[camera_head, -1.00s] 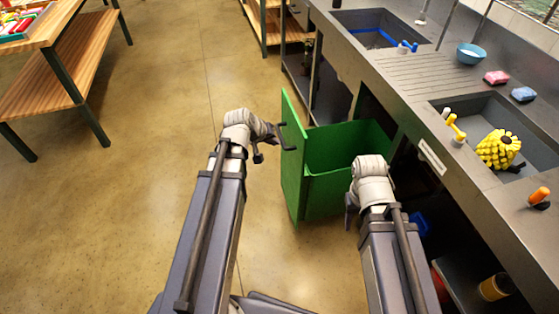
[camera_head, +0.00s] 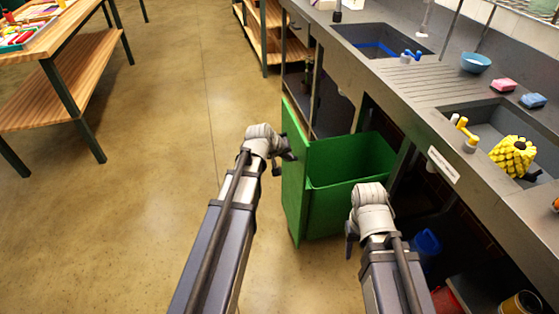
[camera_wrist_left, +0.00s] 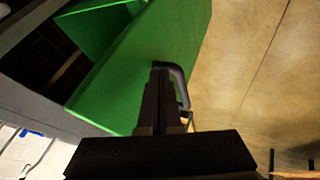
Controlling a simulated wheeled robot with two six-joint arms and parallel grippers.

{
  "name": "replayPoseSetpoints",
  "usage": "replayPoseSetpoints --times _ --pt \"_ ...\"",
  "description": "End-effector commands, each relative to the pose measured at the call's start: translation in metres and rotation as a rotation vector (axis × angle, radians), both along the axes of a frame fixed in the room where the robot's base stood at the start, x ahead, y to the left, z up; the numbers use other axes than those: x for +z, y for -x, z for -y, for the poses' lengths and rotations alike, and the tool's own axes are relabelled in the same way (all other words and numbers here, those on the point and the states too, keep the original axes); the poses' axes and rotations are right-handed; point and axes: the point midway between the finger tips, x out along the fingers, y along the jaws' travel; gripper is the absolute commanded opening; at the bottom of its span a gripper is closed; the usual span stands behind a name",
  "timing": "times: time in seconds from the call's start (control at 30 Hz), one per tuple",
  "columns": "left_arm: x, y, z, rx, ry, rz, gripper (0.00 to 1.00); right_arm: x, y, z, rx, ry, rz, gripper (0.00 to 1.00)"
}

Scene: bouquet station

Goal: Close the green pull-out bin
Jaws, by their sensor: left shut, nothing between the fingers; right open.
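The green pull-out bin (camera_head: 350,168) stands out from under the counter, with its tall front panel (camera_head: 308,185) facing left. Its open top shows between the panel and the counter. My left gripper (camera_head: 287,154) is at the outer face of the front panel. In the left wrist view its shut, empty fingers (camera_wrist_left: 160,78) are in front of the green panel (camera_wrist_left: 135,85), right beside the dark handle (camera_wrist_left: 182,85); I cannot tell whether they touch. My right gripper (camera_head: 350,236) is open and empty, low beside the bin's near side.
The grey counter (camera_head: 420,85) with two sinks runs along the right. A blue object (camera_head: 427,242) and a red container (camera_head: 447,300) are under it. A wooden table (camera_head: 60,90) stands at the left. The floor (camera_head: 170,170) between is clear.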

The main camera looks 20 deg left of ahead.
Motion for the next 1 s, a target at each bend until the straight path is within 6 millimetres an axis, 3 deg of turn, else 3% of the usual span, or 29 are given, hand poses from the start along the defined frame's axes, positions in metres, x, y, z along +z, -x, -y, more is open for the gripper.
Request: replayPoseSetpoints --times 0.2,0.77,1.0 --pt "0.002 -0.011 0.016 0.0 -0.002 0.001 0.0 0.002 0.0 0.0 0.0 0.0 0.0 0.5" --pt "0.002 -0.016 0.023 0.0 0.0 0.0 0.0 0.002 0.0 0.0 0.0 0.0 0.0 0.5" --pt "0.001 -0.044 0.063 -0.006 -0.001 0.0 0.0 0.001 0.0 0.0 0.0 0.0 0.0 0.5"
